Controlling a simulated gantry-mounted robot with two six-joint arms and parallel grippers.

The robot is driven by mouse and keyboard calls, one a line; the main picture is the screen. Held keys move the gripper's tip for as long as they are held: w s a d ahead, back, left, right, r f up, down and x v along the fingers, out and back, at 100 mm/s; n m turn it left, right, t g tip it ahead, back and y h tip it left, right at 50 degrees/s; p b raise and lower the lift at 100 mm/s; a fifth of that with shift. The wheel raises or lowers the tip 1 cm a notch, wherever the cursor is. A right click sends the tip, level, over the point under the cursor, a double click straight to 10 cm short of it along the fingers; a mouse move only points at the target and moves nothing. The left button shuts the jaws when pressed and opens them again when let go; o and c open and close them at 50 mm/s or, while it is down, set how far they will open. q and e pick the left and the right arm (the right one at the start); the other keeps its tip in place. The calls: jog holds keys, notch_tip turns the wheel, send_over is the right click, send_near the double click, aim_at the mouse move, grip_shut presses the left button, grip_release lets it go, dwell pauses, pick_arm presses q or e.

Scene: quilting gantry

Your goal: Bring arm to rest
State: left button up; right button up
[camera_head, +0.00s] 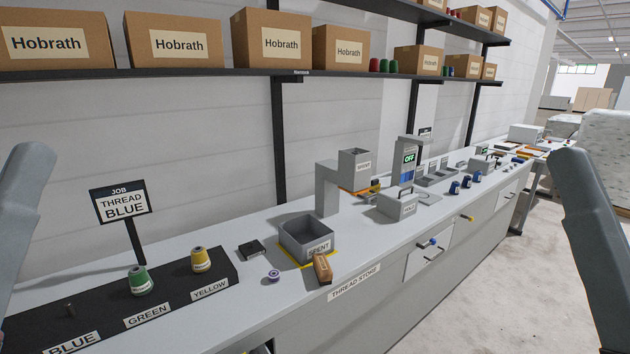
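Part of my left arm (22,215) shows at the left edge, and part of my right arm (592,235) shows at the right edge. Both slant upward beside the workbench (215,332), apart from the things on it. Neither gripper is visible, so I cannot see their fingers or whether they hold anything. A sign (122,205) reads "JOB THREAD BLUE". A dark rack (215,262) holds a green cone (140,281) and a yellow cone (201,260) by their labels.
A grey SPENT bin (306,237) stands mid-bench, with a tan block (322,268) and a purple-and-white spool (273,276) in front. Machines and several blue cones (454,187) stand farther right. A shelf (250,73) with boxes overhangs the bench. The floor (500,290) at right is clear.

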pick_arm(q)
notch_tip(320, 180, up, 38)
jog(key=p, duration=3.8)
jog(key=shift+f, duration=0.25)
pick_arm(e)
notch_tip(320, 180, up, 38)
pick_arm(q)
jog(key=shift+w, duration=0.1)
pick_arm(e)
jog(key=shift+f, duration=0.1)
